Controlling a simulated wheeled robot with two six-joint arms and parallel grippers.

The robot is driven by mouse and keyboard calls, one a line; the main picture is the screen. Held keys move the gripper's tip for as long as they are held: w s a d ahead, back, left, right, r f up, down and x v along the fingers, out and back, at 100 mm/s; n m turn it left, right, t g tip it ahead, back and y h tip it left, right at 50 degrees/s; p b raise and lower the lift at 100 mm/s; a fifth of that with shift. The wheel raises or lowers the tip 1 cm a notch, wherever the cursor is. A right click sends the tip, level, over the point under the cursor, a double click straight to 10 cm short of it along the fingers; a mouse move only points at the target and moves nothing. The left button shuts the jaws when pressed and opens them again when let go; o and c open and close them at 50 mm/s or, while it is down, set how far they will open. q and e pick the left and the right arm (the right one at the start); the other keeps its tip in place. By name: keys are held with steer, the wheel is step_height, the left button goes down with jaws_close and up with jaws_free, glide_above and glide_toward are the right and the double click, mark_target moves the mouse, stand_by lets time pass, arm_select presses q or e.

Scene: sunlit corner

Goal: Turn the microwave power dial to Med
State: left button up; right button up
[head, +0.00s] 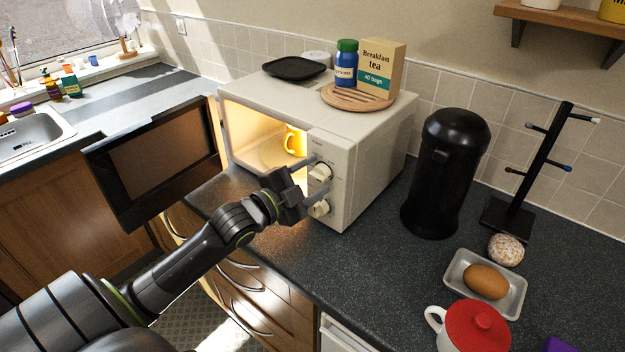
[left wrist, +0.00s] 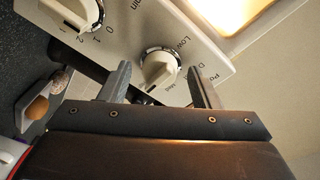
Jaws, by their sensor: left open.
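The white microwave (head: 365,150) stands on the counter with its door (head: 150,165) swung open to the left. Its front panel has two cream dials, the upper power dial (head: 322,171) and a lower numbered dial (head: 319,208). My left gripper (head: 319,175) is open at the panel, one finger on each side of the power dial. The left wrist view shows the power dial (left wrist: 159,67) between the two fingers, with a gap on both sides. "Low" and "Med" labels show around it; its exact setting is hard to read. The lower dial (left wrist: 76,10) is at upper left there.
A yellow mug (head: 294,140) is inside the lit microwave. A round board (head: 358,97) with a tea box and a jar sits on top. A black canister (head: 445,172), a mug tree (head: 530,170) and a tray with an egg (head: 515,296) stand to the right.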

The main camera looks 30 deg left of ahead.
arm_select(q)
steer(key=c, duration=1)
steer(key=n+p, duration=0.3)
steer(key=n, duration=0.3)
steer(key=shift+n+t, duration=0.3)
steer(key=shift+t, duration=0.1)
steer(key=n+p, duration=0.1)
steer(key=n, duration=0.2)
steer(key=n+y+p, duration=0.1)
steer(key=n, duration=0.1)
steer(key=shift+d+f+n+t+p, duration=0.1)
steer(key=shift+f+n+t+p, duration=0.1)
steer(key=shift+n+t+p, duration=0.15)
steer(key=shift+n, duration=0.25)
steer(key=o, duration=1)
